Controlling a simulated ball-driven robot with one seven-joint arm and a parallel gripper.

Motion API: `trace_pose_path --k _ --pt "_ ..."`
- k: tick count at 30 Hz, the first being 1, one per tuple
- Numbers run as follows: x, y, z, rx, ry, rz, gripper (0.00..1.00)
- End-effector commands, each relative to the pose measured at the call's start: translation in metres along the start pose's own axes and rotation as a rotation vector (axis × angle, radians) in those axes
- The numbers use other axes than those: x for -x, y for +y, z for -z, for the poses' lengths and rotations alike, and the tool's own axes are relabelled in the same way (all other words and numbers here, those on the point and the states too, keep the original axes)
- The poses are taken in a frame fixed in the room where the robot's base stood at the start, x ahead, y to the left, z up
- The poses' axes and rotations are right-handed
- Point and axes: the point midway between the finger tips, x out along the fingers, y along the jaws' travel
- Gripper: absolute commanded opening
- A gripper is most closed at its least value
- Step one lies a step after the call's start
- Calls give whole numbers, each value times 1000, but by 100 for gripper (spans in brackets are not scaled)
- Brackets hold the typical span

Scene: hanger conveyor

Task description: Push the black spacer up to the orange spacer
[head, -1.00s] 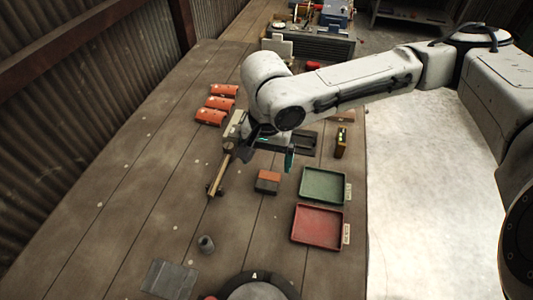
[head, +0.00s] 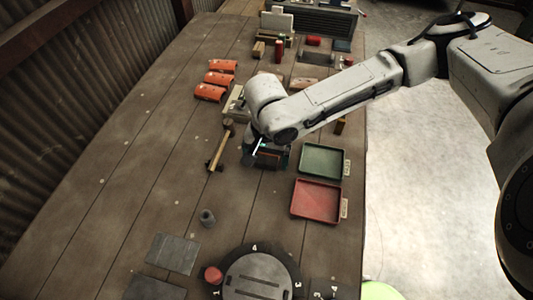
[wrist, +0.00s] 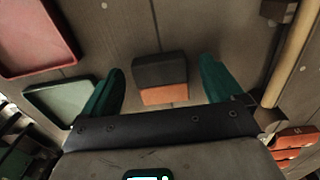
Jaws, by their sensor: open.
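The black spacer (wrist: 160,69) and the orange spacer (wrist: 163,95) lie side by side on the wooden table in the wrist view. They look touching or nearly so; I cannot tell whether a thin gap remains. The orange one is on the side nearer my palm. My gripper (wrist: 162,66) is open, with one teal finger on either side of the pair and visible space between each finger and the spacers. In the head view my gripper (head: 265,156) is over the spacers and mostly hides them.
A green tray (head: 322,176) and a red tray (head: 317,216) stand right of my gripper. A wooden-handled hammer (head: 218,150) lies to the left, with several orange curved pieces (head: 215,79) beyond.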

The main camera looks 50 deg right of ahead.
Motion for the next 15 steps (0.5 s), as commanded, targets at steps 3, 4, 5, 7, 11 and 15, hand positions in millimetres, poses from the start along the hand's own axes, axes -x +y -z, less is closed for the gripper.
trace_pose_path --k 3,4,5,7,11,15 --pt "0 0 0 0 0 0 89" --pt "0 0 0 0 0 0 86" --pt "0 0 0 0 0 0 83" --pt "0 0 0 0 0 0 76" --pt "0 0 0 0 0 0 64" --pt "0 0 0 0 0 0 51"
